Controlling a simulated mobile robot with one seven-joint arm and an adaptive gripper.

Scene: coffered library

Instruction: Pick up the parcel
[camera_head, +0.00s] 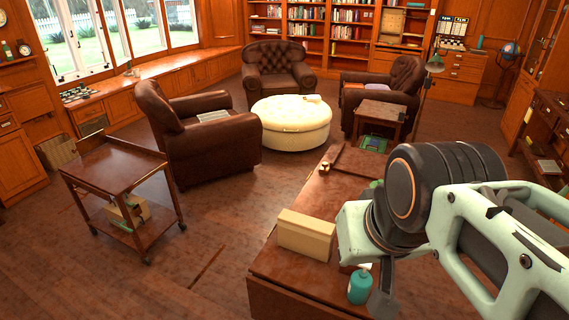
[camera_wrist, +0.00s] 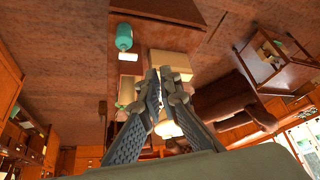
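The parcel appears to be a tan box (camera_head: 306,233) lying on the near part of a brown wooden table (camera_head: 289,272). In the wrist view the box (camera_wrist: 172,64) shows just beyond my fingertips, which cover part of its lower edge. My gripper (camera_wrist: 159,76) points toward the table from above. Its fingers converge near the tips, and I cannot tell how wide the gap is. Nothing is clearly held in it.
A teal bottle (camera_head: 360,287) stands near the box; it also shows in the wrist view (camera_wrist: 124,37). A wooden cart (camera_head: 118,171) is at left, with leather armchairs (camera_head: 208,137) and a cream ottoman (camera_head: 291,122) behind. Open floor lies between cart and table.

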